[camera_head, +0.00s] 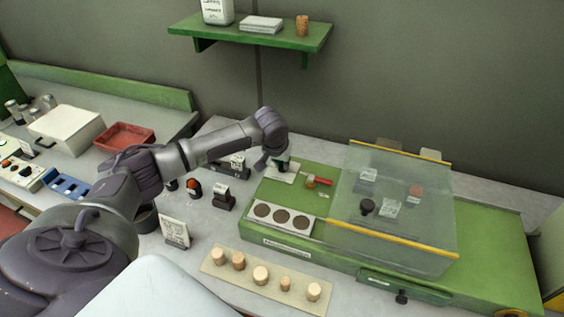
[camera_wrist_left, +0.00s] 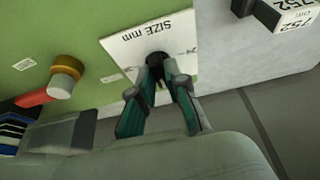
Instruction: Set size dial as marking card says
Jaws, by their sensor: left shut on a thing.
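The size dial's white plate (camera_head: 280,177) lies on the green machine's left end. In the left wrist view the plate (camera_wrist_left: 122,45) reads "SIZE mm", with a "24" near its right side. The dial's dark knob (camera_wrist_left: 155,60) is between the fingertips of my left gripper (camera_wrist_left: 160,80), which is shut on it. In the head view my left gripper (camera_head: 277,163) hides most of the dial, so its setting is not readable. A white standing card (camera_head: 174,231) with small print is on the table left of the machine; its text is too small to read. My right gripper is out of view.
A red-handled lever (camera_head: 318,181) is close beside the dial. A clear cover (camera_head: 405,235) encloses the machine's middle. A plate with three dark discs (camera_head: 281,217) lies in front of the dial. Several corks (camera_head: 261,274) stand on a strip at the front. A counter block (camera_head: 223,198) stands left.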

